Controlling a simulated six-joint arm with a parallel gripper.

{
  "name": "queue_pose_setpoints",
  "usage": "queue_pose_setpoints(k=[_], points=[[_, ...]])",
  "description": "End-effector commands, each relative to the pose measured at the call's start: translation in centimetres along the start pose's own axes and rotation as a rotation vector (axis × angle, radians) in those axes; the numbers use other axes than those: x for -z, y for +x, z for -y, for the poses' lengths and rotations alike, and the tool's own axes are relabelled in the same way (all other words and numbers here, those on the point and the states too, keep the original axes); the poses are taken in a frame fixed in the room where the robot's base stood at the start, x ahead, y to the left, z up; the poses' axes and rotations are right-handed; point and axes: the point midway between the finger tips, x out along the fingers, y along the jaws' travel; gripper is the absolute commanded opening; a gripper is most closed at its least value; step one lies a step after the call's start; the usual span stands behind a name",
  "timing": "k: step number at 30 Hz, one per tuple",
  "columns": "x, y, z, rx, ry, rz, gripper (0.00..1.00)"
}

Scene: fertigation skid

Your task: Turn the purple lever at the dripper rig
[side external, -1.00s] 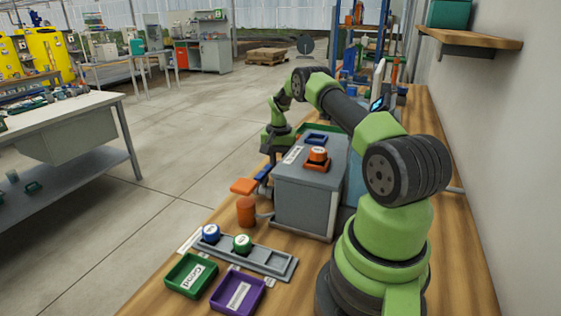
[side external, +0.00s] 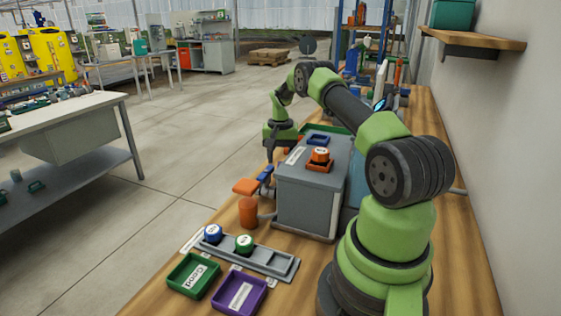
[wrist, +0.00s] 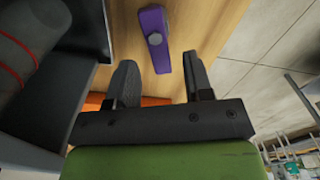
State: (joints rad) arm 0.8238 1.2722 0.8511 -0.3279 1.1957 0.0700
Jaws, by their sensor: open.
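The purple lever (wrist: 155,38) shows in the wrist view as a flat bar with a round grey hub, standing lengthwise in the picture over the wooden bench top. My gripper (wrist: 162,70) is open, with one dark finger on each side of the gap. The lever lies beyond the fingertips, its near end roughly in line with the gap between them. I cannot tell the depth between them, and nothing is held. In the side view my wrist hangs beyond the grey box, and I cannot make out the lever there.
A grey box (side external: 307,205) with an orange button on top stands nearby on the bench (side external: 420,175). An orange cylinder (side external: 247,211) stands in front. A grey rack (side external: 273,263), a green tray (side external: 181,286) and a purple tray (side external: 257,304) lie nearer the camera.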

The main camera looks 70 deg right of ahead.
Motion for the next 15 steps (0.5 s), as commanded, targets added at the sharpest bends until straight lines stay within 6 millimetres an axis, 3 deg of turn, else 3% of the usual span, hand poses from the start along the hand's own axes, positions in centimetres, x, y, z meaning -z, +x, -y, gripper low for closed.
queue_pose_setpoints(k=[9,15], points=[[0.0,-6.3,0.0,0.001,-0.001,-0.004,0.47],[0.0,-8.1,0.0,-0.001,-0.002,0.0,0.47]])
